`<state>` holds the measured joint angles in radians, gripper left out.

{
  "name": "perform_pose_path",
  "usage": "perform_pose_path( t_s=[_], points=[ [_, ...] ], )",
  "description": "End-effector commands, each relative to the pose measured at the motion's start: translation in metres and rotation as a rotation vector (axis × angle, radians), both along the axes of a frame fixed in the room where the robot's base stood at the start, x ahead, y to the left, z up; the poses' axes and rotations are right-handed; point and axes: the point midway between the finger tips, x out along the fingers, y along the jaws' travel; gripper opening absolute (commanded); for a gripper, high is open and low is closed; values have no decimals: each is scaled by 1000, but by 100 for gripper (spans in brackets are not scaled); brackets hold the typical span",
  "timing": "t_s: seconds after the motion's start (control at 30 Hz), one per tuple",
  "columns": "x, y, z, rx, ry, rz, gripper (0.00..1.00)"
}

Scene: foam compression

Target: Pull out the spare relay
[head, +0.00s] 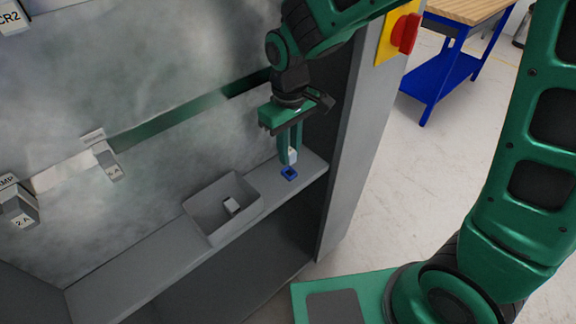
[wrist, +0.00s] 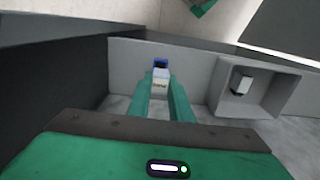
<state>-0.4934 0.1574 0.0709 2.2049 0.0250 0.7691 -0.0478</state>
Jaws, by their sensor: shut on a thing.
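My gripper (head: 292,155) points down over the right end of the grey shelf inside the cabinet. Its green fingers are shut on a small white block with a label, the relay (head: 292,155). The relay also shows between the fingertips in the wrist view (wrist: 160,82). A small blue socket (head: 289,173) sits on the shelf just below the relay, and its blue edge shows beyond the relay in the wrist view (wrist: 160,63). I cannot tell whether the relay is still seated in the socket or just above it.
A grey open bin (head: 196,212) stands on the shelf (head: 140,278) to the left, with a small pale block (head: 231,205) inside. The cabinet's side wall (head: 365,150) is close on the right. A rail (head: 150,128) with labelled parts crosses the hazy back panel.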

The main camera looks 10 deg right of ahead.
Motion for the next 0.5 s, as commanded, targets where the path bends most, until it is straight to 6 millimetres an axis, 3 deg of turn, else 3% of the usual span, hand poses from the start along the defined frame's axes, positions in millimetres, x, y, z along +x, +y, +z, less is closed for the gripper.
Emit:
perform_pose_path(
  t_s=[0.5],
  points=[
    [0, 0, 24, 1, -1, 0, 0]
  ],
)
